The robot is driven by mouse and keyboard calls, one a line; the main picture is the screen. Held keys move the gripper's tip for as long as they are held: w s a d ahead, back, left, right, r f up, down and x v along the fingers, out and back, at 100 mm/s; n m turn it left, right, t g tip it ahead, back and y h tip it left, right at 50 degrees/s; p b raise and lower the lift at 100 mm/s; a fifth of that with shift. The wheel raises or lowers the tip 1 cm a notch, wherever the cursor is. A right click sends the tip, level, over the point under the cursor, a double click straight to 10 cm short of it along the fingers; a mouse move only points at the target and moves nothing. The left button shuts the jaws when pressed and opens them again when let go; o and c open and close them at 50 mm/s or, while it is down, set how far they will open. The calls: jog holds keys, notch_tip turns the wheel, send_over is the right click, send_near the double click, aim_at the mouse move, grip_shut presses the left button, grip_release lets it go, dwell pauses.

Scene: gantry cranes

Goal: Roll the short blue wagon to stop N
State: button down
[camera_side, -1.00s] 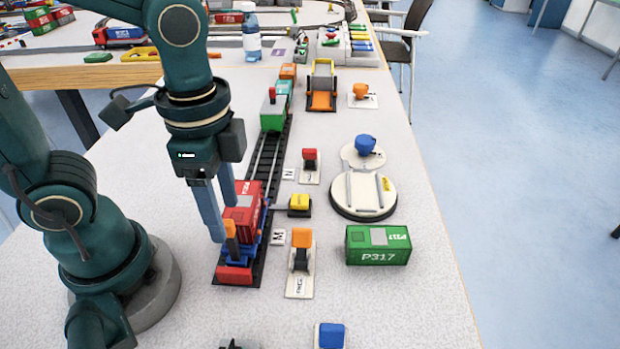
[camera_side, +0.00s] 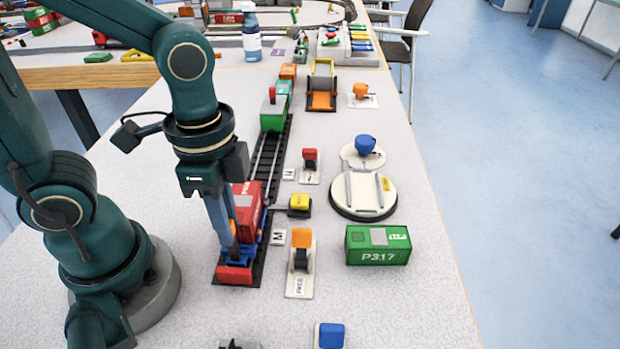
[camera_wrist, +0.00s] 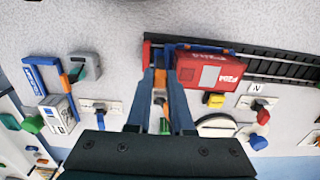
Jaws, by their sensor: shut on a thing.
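The short blue wagon (camera_side: 242,251) stands at the near end of the black track, beside the M label (camera_side: 278,237), carrying a red container (camera_side: 249,206). Its blue edge also shows in the wrist view (camera_wrist: 207,47). My gripper (camera_side: 232,238) reaches down at its near end, shut on the orange post (camera_wrist: 160,82) of the wagon, which the fingers partly hide. The N label (camera_side: 289,174) lies beside the track farther up, next to a red-topped switch (camera_side: 309,160). The N label also shows in the wrist view (camera_wrist: 256,88).
A red end stop (camera_side: 234,274) closes the near track end. A green wagon (camera_side: 272,118) stands at the far end. The track between is clear. A yellow block (camera_side: 299,202), an orange-topped lever (camera_side: 301,240), a green P317 container (camera_side: 378,245) and a turntable (camera_side: 363,194) lie right.

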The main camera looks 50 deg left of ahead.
jog(key=w+a, duration=1.1)
jog(key=shift+w, duration=0.15)
jog(key=c, duration=0.7)
grip_release()
dwell(1.5)
jog(key=shift+r, duration=3.55)
jog(key=s+d+n+t, duration=0.2)
jog(key=s+n, duration=0.1)
jog(key=s+d+n+t, duration=0.1)
jog(key=s+d+n, duration=0.2)
jog(key=s+d+n+t, duration=0.2)
jog(key=s+n, duration=0.1)
jog(key=s, duration=0.1)
jog(key=shift+d+r+t, duration=0.1)
jog(key=shift+d+t, duration=0.2)
jog(key=shift+d, duration=0.05)
